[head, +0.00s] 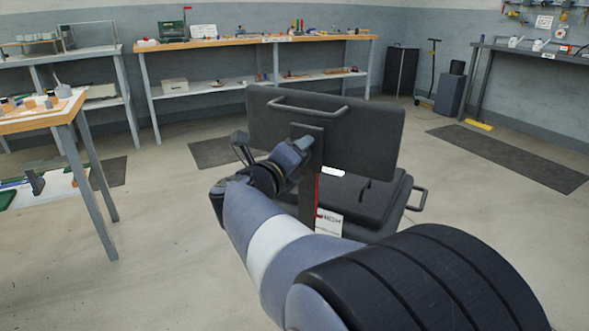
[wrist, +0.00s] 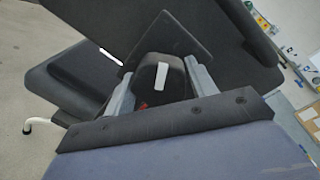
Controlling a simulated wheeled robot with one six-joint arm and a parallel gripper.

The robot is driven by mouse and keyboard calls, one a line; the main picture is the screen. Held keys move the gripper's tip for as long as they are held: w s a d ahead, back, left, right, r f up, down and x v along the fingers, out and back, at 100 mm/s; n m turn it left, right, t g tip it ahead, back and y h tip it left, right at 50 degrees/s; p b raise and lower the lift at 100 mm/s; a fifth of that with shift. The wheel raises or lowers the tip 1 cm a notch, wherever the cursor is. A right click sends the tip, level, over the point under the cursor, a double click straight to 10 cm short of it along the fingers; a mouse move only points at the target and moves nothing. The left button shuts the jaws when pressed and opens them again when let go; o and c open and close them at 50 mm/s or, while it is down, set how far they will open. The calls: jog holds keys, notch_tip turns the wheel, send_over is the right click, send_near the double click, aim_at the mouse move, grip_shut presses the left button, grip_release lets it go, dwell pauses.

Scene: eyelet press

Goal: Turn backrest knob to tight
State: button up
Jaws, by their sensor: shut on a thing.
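The black backrest (head: 355,135) of a chair, with a handle (head: 305,108) along its top, stands in front of me in the head view. The backrest knob (wrist: 152,92) is dark with a white mark (wrist: 161,76), and shows in the wrist view against a dark plate (wrist: 180,35). My gripper (wrist: 161,80) is shut on the knob, one grey finger on each side. In the head view my gripper (head: 303,147) reaches the back of the backrest, and the knob is hidden there. No tight or loose marking is readable.
The black seat (head: 370,205) has a side handle (head: 418,198). A white card (head: 328,222) and a red strip (head: 318,188) are by the chair's post. A workbench (head: 40,118) stands at left, with more benches along the walls. Floor is free to the right.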

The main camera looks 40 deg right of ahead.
jog(key=m+b, duration=0.3)
jog(key=shift+f, duration=0.2)
jog(key=shift+r+m+t+b, duration=0.15)
jog(key=shift+m+t+b, duration=0.15)
jog(key=shift+m+b, duration=0.8)
jog(key=shift+r+m+h, duration=0.1)
jog(key=shift+m+h, duration=0.2)
jog(key=o, duration=1)
jog(key=shift+c, duration=0.2)
jog(key=p+v, duration=0.3)
jog(key=v, duration=0.7)
jog(key=shift+a, duration=0.35)
